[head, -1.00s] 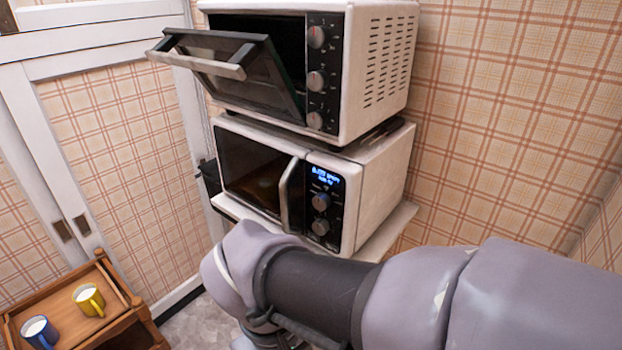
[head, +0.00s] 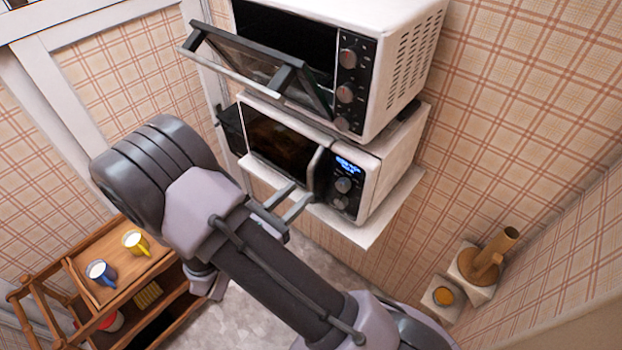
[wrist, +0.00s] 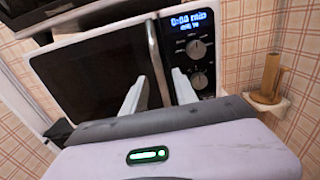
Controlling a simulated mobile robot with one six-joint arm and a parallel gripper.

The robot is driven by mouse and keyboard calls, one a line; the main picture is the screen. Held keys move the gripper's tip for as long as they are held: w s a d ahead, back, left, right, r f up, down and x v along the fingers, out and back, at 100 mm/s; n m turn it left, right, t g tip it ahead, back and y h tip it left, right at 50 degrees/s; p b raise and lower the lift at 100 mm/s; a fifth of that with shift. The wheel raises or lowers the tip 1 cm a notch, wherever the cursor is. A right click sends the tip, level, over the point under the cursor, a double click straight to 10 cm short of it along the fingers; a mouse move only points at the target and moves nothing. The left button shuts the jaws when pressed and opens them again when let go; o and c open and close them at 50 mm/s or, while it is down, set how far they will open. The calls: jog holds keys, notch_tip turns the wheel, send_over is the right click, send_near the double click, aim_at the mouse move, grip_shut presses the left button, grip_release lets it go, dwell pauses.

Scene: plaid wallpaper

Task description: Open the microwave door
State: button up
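The microwave (head: 382,172) is the lower white appliance, with its dark-glass door (head: 280,145) shut. It also shows in the wrist view (wrist: 95,65). Its metal handle (head: 313,172) stands upright at the door's right edge, left of the control panel (head: 347,186) with a blue display. My gripper (head: 290,194) is open in front of the door, low by the handle. In the wrist view my two pale fingers (wrist: 158,84) are spread apart, and the handle (wrist: 153,55) shows between them. Whether they touch it cannot be told.
A toaster oven (head: 410,60) sits above the microwave, its tilted-open door (head: 250,68) overhanging the front. A wooden cart (head: 95,285) with a blue mug (head: 101,272) and a yellow mug (head: 136,242) stands lower left. A wooden holder (head: 487,262) is at right.

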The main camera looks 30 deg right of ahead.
aim_at(309, 184)
jog(key=x, duration=0.6)
grip_shut()
dwell(1.2)
